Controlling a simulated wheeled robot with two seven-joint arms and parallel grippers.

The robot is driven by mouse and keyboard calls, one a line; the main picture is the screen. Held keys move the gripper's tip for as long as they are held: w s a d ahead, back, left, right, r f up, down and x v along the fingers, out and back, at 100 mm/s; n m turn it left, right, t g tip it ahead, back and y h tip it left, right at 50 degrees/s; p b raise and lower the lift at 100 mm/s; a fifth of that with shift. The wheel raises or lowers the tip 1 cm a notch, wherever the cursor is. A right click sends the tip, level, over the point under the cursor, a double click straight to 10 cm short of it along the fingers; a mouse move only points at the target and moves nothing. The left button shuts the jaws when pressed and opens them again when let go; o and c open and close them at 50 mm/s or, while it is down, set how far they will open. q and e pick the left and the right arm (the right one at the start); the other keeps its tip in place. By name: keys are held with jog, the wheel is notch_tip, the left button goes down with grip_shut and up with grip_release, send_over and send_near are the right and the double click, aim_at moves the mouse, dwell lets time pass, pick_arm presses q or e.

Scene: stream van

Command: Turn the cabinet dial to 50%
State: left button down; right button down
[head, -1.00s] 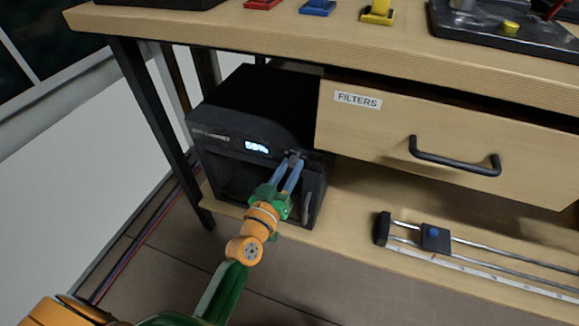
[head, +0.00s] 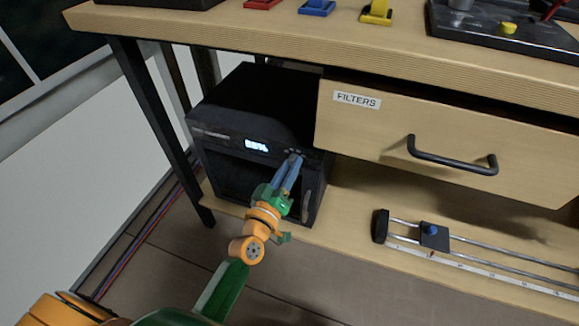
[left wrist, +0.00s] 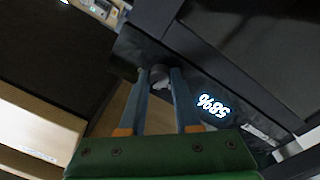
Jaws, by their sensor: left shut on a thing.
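The black cabinet (head: 262,95) stands on the lower shelf, with a lit display (head: 256,145) on its front panel. In the left wrist view the display (left wrist: 213,106) appears upside down and seems to read 58%. The small dark dial (left wrist: 159,73) is on the same panel, to the right of the display in the head view. My left gripper (head: 294,160) is shut on the dial, with one blue finger on each side of it. In the head view the fingertips mostly hide the dial. My right gripper is not in view.
A wooden drawer labelled FILTERS (head: 357,100) with a black handle (head: 452,164) is right of the cabinet. A slider rail (head: 480,250) lies on the lower shelf. The table top (head: 300,45) overhangs the cabinet, and a black table leg (head: 160,130) stands at its left.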

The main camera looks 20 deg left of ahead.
pick_arm(q)
jog(key=c, duration=0.6)
grip_release()
jog(key=s, duration=0.4)
jog(key=s+p, duration=0.1)
jog(key=s, duration=0.2)
jog(key=shift+a+f, duration=0.15)
jog(key=shift+a, duration=0.15)
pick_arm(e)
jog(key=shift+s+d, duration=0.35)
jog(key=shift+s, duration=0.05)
